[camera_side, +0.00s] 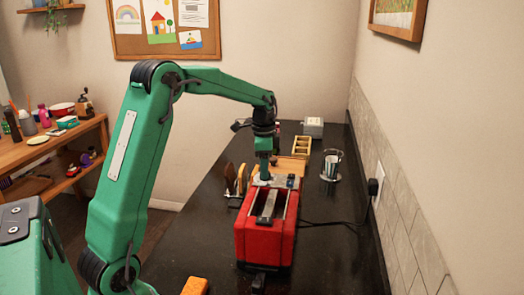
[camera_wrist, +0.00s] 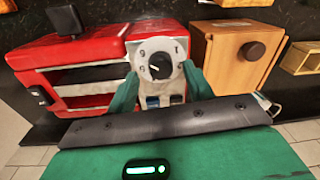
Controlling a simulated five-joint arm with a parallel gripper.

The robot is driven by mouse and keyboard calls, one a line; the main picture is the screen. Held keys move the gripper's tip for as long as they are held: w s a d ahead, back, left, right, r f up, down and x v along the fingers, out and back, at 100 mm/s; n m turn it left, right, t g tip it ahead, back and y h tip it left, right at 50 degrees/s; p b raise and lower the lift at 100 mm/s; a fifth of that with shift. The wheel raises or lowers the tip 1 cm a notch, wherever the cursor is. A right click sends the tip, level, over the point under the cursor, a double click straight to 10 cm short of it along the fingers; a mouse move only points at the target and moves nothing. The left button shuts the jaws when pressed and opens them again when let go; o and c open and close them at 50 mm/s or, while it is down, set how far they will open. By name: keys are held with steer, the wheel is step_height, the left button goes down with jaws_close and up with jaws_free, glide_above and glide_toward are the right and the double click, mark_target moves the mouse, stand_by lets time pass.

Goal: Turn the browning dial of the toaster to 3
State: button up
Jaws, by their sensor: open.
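The red toaster (camera_side: 252,240) stands on the dark counter in the side view and fills the upper left of the wrist view (camera_wrist: 95,45). Its browning dial (camera_wrist: 158,65) is a black knob on a pale round plate at one end of the toaster. In the side view my gripper (camera_side: 264,172) is at the toaster's far end, and the dial is hidden.
A wooden box with a dark knob (camera_wrist: 236,55) stands close to the right of the dial in the wrist view. A metal holder (camera_side: 331,167) and a compartmented wooden tray (camera_side: 301,146) stand farther back. A black cord (camera_side: 335,223) runs to the wall outlet. The counter's near right is clear.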

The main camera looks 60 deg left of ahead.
steer(key=shift+f, duration=0.8)
steer(key=c, duration=1)
